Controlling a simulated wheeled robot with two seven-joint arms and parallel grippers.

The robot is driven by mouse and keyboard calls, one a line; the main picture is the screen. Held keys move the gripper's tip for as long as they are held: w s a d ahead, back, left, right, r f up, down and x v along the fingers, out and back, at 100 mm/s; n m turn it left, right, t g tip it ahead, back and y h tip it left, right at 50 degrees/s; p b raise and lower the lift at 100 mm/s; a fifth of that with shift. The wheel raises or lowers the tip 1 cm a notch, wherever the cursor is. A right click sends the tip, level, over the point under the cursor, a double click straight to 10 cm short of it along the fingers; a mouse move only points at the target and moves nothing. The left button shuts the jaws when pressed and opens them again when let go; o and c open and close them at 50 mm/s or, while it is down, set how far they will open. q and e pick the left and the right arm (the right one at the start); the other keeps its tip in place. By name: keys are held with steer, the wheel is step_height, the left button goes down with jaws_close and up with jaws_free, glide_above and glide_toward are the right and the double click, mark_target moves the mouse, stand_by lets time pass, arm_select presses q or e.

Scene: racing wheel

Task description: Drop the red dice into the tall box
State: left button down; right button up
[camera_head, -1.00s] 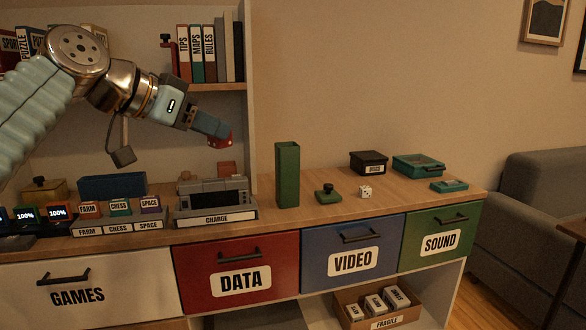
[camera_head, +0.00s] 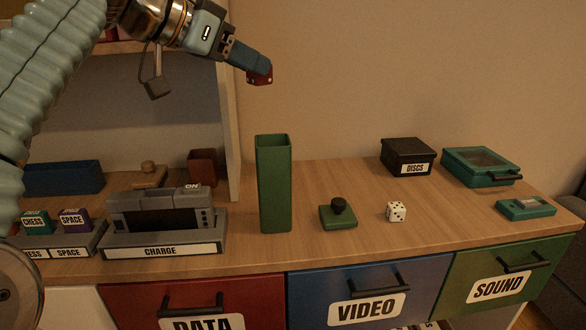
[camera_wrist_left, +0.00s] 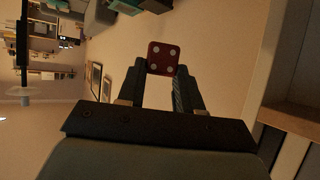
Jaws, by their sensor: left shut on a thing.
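My left gripper (camera_head: 258,72) is shut on the red dice (camera_head: 262,78) and holds it up in the air above the counter. In the left wrist view the red dice (camera_wrist_left: 162,58), with white pips, sits between the two fingertips (camera_wrist_left: 162,72). The tall box (camera_head: 273,185) is green, upright and open at the top on the counter. In the head view the dice is above the box's opening and slightly to its left, clearly apart from it. My right gripper is not in view.
A green lid with a dark knob (camera_head: 338,214) and a white dice (camera_head: 396,211) lie right of the tall box. The charge station (camera_head: 160,225) stands to its left, the shelf side panel (camera_head: 229,120) behind left. A black discs box (camera_head: 407,157) and teal case (camera_head: 480,165) sit further right.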

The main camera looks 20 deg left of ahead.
arm_select(q)
steer(key=shift+w+f, duration=0.35)
steer(key=shift+f, duration=0.1)
step_height(320, 180, down, 5)
steer(key=b, duration=0.3)
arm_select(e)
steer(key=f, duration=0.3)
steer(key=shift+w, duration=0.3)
arm_select(q)
steer(key=shift+s, duration=0.1)
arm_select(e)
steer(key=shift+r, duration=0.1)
arm_select(q)
steer(key=c, duration=0.7)
jaws_free()
steer(key=shift+o, duration=0.2)
steer(key=p+v, duration=0.1)
steer(key=v, duration=1.2)
steer(key=shift+s+a+r, duration=0.15)
steer(key=shift+s+r, duration=0.05)
steer(key=shift+s, duration=0.15)
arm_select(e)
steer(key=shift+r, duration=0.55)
